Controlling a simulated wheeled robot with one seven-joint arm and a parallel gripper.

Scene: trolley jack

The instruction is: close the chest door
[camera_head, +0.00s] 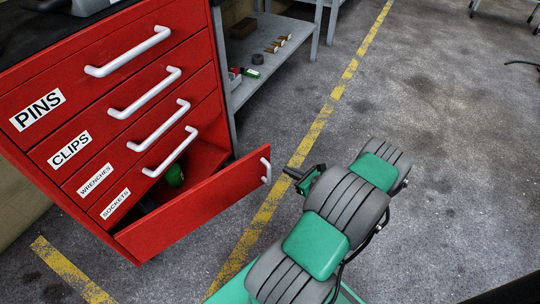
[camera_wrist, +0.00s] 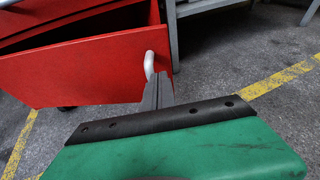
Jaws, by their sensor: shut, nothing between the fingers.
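The red chest (camera_head: 120,110) stands at the left with several labelled drawers above a bottom compartment. Its door (camera_head: 200,208) hangs open, swung out toward the front right, with a white handle (camera_head: 266,170) near its free end. In the wrist view the door (camera_wrist: 75,72) fills the upper left, and its handle (camera_wrist: 149,65) is just beyond my fingertips. My gripper (camera_head: 289,175) is shut and empty, just right of the handle in the head view. In the wrist view my gripper (camera_wrist: 158,80) overlaps the handle's lower end; I cannot tell whether they touch.
A green object (camera_head: 175,175) lies inside the open compartment. A grey shelf (camera_head: 265,65) with small items stands behind the chest. Yellow lines (camera_head: 310,140) cross the floor.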

